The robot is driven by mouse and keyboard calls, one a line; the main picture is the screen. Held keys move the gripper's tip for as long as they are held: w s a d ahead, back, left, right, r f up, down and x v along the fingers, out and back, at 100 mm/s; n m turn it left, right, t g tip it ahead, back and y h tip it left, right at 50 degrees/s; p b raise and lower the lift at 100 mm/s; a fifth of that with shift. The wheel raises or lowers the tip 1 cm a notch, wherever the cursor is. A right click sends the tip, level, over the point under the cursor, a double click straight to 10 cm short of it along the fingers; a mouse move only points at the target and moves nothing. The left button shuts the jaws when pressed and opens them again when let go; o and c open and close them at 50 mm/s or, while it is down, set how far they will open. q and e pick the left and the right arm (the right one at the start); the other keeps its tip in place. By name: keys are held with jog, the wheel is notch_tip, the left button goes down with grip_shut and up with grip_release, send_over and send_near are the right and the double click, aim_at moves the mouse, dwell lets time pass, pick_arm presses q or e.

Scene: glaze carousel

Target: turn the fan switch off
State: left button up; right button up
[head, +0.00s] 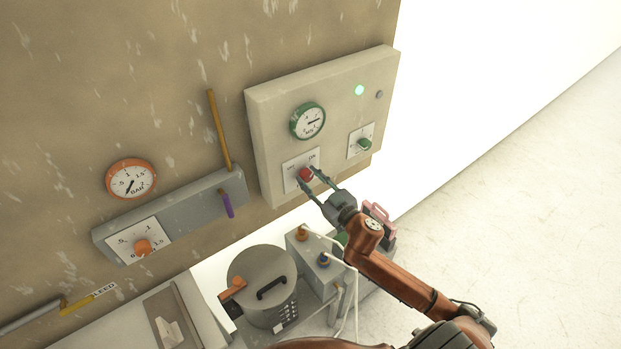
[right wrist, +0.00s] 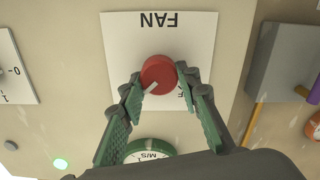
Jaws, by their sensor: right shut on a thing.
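The fan switch is a red knob (head: 305,174) on a white label plate (head: 290,180) on the beige panel. In the right wrist view the red knob (right wrist: 158,75) sits on the plate marked FAN (right wrist: 190,42), which appears upside down. A pale pointer mark shows on the knob's lower edge. My right gripper (head: 308,178) is at the knob, its two fingers (right wrist: 160,90) on either side of it and shut on it. Part of the plate's lettering is hidden by the fingers. My left gripper is not in view.
The panel (head: 262,130) also carries a green-rimmed gauge (head: 308,121), a lit green lamp (head: 359,90) and a green knob (head: 364,143). To the left are an orange gauge (head: 131,179) and an orange knob (head: 142,247). A lidded metal pot (head: 258,270) stands below.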

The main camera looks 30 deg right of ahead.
jog(key=shift+c, duration=0.3)
jog(key=n+p, duration=0.2)
jog(key=n, duration=0.1)
jog(key=shift+r+n, duration=0.15)
jog(key=shift+n, duration=0.25)
jog(key=n+p, duration=0.2)
jog(key=n, duration=0.2)
jog(key=shift+a, duration=0.1)
jog(key=n+p, duration=0.1)
jog(key=n, duration=0.8)
jog(key=shift+f+n, duration=0.2)
jog(key=shift+n, duration=0.5)
jog(key=o, duration=1.1)
jog(key=shift+o, duration=0.3)
jog(key=shift+f, duration=0.1)
